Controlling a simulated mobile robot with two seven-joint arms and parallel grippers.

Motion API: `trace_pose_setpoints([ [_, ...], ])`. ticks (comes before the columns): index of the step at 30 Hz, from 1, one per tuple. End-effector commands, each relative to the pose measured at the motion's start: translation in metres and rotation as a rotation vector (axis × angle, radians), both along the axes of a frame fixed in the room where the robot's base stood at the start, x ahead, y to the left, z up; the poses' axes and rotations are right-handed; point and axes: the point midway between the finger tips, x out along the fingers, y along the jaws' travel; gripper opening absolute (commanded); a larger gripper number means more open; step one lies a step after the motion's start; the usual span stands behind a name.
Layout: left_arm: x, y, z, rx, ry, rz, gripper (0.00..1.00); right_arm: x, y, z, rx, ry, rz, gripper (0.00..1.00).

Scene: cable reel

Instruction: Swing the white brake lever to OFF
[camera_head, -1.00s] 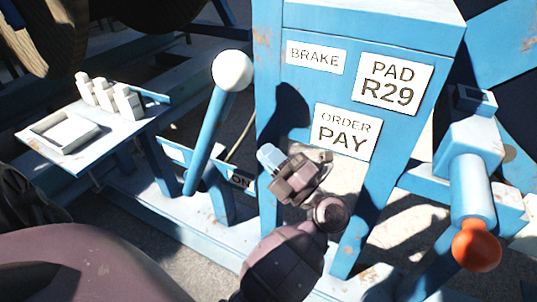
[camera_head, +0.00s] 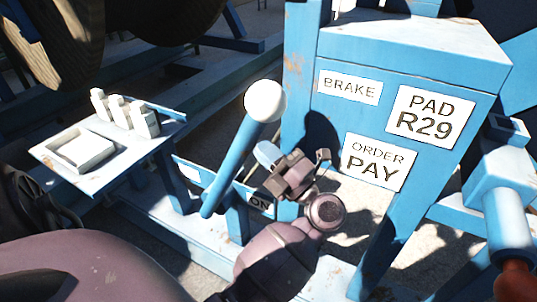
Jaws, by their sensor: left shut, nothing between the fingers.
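The white-knobbed brake lever (camera_head: 238,150) has a blue shaft and leans up to the right, in front of the blue post. Its white ball knob (camera_head: 265,101) is left of the BRAKE label (camera_head: 350,87). An ON label (camera_head: 259,203) shows just right of the shaft's lower part; no OFF label can be read. My left gripper (camera_head: 266,155) is shut and empty, just right of the shaft and below the knob. I cannot tell whether its pale blue fingertips touch the shaft. My right gripper is not in view.
The blue panel carries PAD R29 (camera_head: 432,117) and ORDER PAY (camera_head: 376,161) labels. At the right is a blue crank with an orange end (camera_head: 515,283). Large reels stand at the upper left.

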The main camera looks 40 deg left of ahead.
Motion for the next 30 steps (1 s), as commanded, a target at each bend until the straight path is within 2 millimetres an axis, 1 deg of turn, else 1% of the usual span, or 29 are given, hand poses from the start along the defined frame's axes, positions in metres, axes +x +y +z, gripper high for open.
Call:
trace_pose_setpoints([
  [15, -0.002, 0.002, 0.003, 0.000, 0.000, 0.000, 0.00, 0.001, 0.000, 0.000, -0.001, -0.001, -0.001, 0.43],
  [20, -0.002, 0.005, 0.006, -0.010, -0.004, 0.000, 0.00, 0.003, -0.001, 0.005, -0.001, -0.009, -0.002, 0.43],
  [23, -0.004, 0.011, 0.013, -0.028, -0.012, 0.002, 0.00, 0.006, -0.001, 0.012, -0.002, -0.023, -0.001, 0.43],
  [26, -0.007, 0.022, 0.023, -0.060, -0.024, 0.002, 0.00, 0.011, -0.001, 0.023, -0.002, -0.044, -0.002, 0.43],
  [30, -0.013, 0.046, 0.040, -0.129, -0.044, 0.002, 0.00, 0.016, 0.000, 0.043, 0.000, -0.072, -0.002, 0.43],
])
